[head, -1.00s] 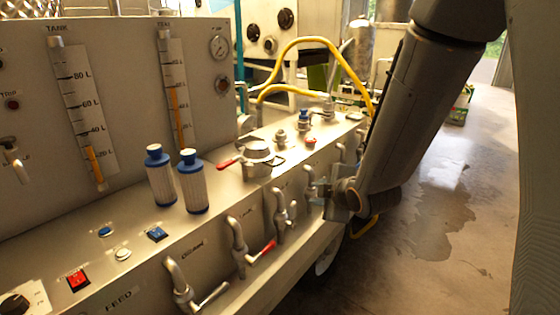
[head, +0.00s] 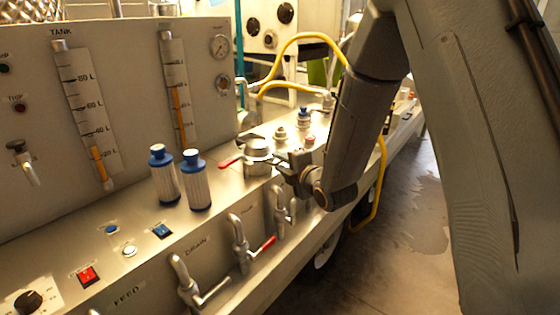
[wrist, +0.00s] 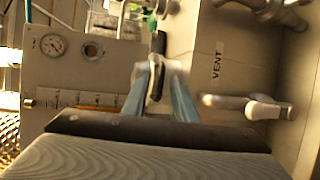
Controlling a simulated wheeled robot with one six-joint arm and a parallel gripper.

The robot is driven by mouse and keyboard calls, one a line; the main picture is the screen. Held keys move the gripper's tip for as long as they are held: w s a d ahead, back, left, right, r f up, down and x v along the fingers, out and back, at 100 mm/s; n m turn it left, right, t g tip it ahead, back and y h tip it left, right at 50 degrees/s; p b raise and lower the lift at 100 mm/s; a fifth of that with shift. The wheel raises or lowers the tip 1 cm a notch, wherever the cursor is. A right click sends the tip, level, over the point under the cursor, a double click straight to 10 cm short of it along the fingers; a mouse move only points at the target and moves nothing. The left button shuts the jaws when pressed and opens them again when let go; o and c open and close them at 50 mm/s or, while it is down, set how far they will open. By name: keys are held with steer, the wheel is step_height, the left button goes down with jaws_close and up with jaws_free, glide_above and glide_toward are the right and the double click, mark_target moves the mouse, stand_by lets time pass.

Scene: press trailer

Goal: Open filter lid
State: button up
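The filter housing with its round metal lid (head: 257,149) stands on the bench top in the head view, with a red lever (head: 229,161) at its left. The lid looks closed. My gripper (head: 283,162) is just to the right of the lid, close to it; I cannot tell whether they touch. In the wrist view my gripper's two fingers (wrist: 160,95) are spread apart. A dark bar-like part (wrist: 156,68) shows beyond and between them, blurred; nothing is clearly gripped.
Two blue-capped filter cartridges (head: 196,180) and (head: 164,174) stand left of the housing. Valve pipes with handles (head: 240,246) line the bench front. A yellow hose (head: 297,38) arches behind. A gauge panel (head: 120,100) rises at the back. Floor at right is open.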

steer(key=shift+w+a+f, duration=0.1)
steer(key=shift+w+a, duration=0.1)
steer(key=shift+w, duration=0.05)
jaws_close()
stand_by(1.4)
